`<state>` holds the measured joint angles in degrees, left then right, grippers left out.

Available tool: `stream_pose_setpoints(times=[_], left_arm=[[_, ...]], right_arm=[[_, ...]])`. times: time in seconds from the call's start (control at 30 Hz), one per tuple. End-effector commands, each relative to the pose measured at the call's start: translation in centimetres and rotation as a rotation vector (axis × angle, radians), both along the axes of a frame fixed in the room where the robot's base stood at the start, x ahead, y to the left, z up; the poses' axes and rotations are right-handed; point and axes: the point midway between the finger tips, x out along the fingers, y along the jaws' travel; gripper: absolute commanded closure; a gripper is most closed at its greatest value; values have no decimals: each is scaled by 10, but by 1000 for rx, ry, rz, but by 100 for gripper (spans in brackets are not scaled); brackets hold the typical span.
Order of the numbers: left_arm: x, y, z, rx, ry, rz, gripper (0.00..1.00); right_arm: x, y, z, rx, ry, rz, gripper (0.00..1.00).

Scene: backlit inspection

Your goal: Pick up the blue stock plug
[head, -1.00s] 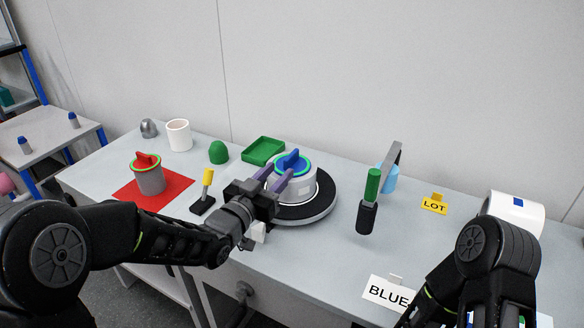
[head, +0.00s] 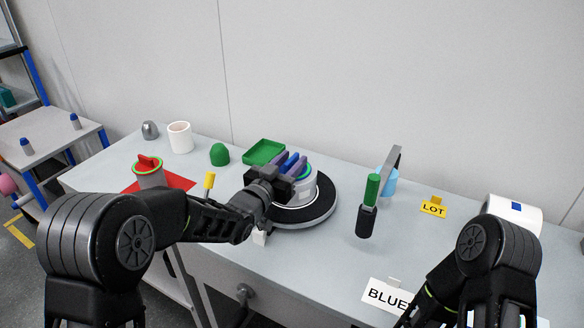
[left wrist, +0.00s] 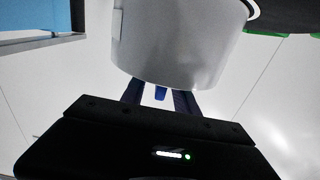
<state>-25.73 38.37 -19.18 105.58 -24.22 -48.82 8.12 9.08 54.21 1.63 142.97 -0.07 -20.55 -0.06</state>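The blue stock plug (head: 289,161) has a raised blue grip and sits in the green-rimmed top of a pale canister (head: 302,187) on the round black turntable (head: 318,212). My left gripper (head: 288,163) has its two purple fingers on either side of the blue grip. In the left wrist view, the blue grip (left wrist: 160,93) shows between the fingers with a gap on each side. The canister (left wrist: 175,45) hides part of the plug there. My right gripper is not visible; only its arm shows at lower right.
A grey canister with a red plug (head: 148,173) stands on a red mat (head: 180,181) at left. A green tray (head: 264,151) is behind the turntable. A green-handled tool (head: 369,204) stands upright to its right. A BLUE sign (head: 386,295) is near the front edge.

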Motion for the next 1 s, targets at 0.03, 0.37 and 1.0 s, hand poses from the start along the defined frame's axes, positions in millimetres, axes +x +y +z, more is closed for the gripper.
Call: stream_pose_setpoints(times=[0.03,0.37,1.0], left_arm=[[4,-2,0,1,0,0,64],[5,-3,0,0,0,0,64],[5,-3,0,1,0,0,91]], right_arm=[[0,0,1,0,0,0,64],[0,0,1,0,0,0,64],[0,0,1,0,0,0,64]])
